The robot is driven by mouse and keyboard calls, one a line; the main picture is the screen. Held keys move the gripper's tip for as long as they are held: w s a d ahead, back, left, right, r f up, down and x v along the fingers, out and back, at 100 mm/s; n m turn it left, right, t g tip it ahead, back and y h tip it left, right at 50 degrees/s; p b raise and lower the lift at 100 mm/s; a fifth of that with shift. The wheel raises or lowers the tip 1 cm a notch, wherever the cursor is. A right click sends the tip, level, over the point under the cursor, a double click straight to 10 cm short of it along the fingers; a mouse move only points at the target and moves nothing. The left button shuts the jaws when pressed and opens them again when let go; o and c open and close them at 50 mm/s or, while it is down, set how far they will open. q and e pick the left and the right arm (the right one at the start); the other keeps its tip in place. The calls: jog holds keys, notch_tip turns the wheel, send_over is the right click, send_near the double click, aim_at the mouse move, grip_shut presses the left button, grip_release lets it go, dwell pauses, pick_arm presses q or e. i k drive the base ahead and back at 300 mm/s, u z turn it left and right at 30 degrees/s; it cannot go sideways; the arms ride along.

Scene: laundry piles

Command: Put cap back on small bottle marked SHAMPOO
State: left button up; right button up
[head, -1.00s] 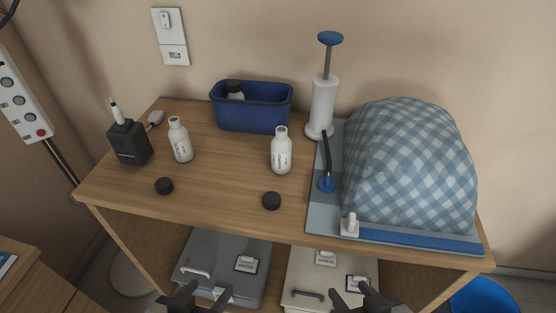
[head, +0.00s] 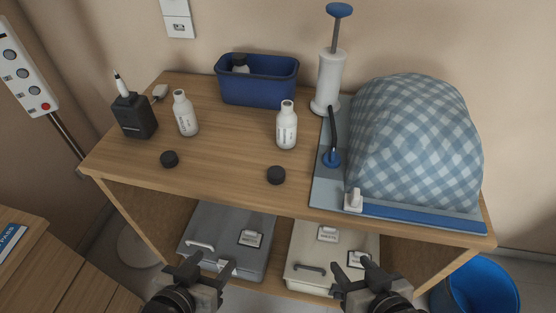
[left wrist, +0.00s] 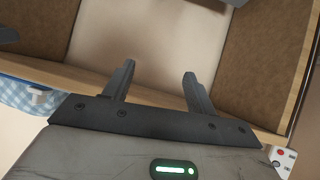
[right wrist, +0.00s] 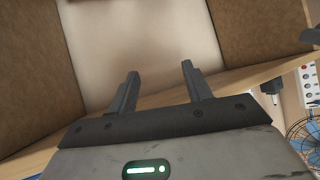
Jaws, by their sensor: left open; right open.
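Two small white bottles without caps stand upright on the wooden table: a left bottle (head: 186,114) and a right bottle (head: 286,127). Both have printed labels too small for me to read. A black cap (head: 169,159) lies in front of the left bottle. Another black cap (head: 276,175) lies in front of the right bottle. My left gripper (head: 204,268) is open and empty, in front of the table and below its top. My right gripper (head: 350,268) is open and empty, likewise in front of the table. The wrist views show no bottle or cap.
A blue bin (head: 258,82) at the back holds a dark-capped bottle (head: 240,64). A black device (head: 134,116) stands at the left. Lidded boxes (head: 228,240) sit on the lower shelf.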

aim_at(286, 119)
jog(key=z, duration=3.3)
jog(key=k, duration=0.95)
jog(key=u, duration=1.45)
jog(key=i, duration=0.2)
jog(key=z, duration=0.15)
